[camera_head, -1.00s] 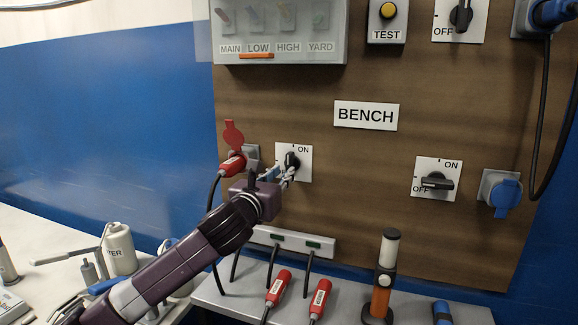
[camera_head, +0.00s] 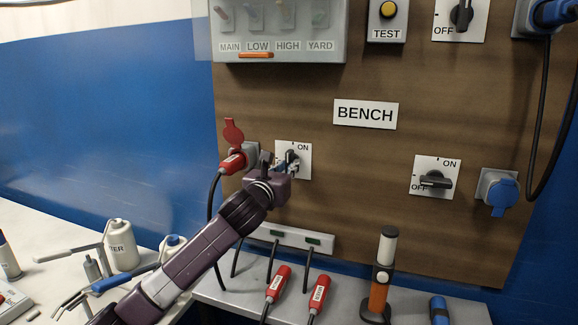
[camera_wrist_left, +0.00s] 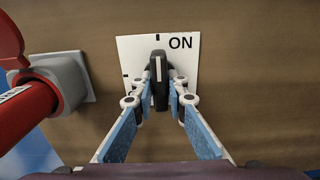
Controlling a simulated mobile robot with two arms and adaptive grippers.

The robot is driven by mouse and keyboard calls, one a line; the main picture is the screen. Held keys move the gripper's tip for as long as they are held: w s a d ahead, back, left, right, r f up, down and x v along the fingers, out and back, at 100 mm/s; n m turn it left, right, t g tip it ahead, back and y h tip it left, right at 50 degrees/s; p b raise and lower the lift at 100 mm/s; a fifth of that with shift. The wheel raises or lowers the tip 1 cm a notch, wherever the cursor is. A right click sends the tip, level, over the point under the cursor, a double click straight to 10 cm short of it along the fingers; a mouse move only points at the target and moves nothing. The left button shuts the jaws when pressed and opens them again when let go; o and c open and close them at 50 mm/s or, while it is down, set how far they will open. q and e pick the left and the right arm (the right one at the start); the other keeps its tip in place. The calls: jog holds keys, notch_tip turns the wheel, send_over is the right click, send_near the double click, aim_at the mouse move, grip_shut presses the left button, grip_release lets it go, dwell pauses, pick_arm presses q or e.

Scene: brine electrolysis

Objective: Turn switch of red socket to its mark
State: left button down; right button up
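The red socket (camera_head: 250,152) is a grey box with its red lid (camera_head: 233,132) raised and a red plug (camera_head: 232,164) in it. In the left wrist view, the red plug (camera_wrist_left: 28,108) is at the left edge. Its switch is a white plate (camera_wrist_left: 187,68) marked ON, to the right of the socket, with a black knob (camera_wrist_left: 159,82). The knob stands about upright, its upper end near the tick beside ON. My left gripper (camera_head: 291,166) is at the knob. In the wrist view its fingertips (camera_wrist_left: 160,88) close in on both sides of the knob. The OFF lettering is mostly hidden. My right gripper is out of view.
A second switch (camera_head: 435,178) and a blue socket (camera_head: 498,192) are on the board to the right. Bottles (camera_head: 122,246) stand on the left bench.

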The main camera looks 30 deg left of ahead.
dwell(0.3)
pick_arm(q)
jog(key=n+p, duration=0.2)
jog(key=n, duration=0.1)
jog(key=shift+r+n, duration=0.1)
jog(key=shift+n, duration=0.2)
jog(key=n+p, duration=0.1)
jog(key=n, duration=0.3)
jog(key=shift+d+n, duration=0.1)
jog(key=shift+n, duration=0.2)
jog(key=n+p, duration=0.1)
jog(key=n, duration=0.3)
jog(key=shift+n, duration=0.3)
jog(key=n, duration=0.4)
jog(key=shift+n+p, duration=0.4)
jog(key=shift+n, duration=0.3)
jog(key=c, duration=2.2)
grip_release()
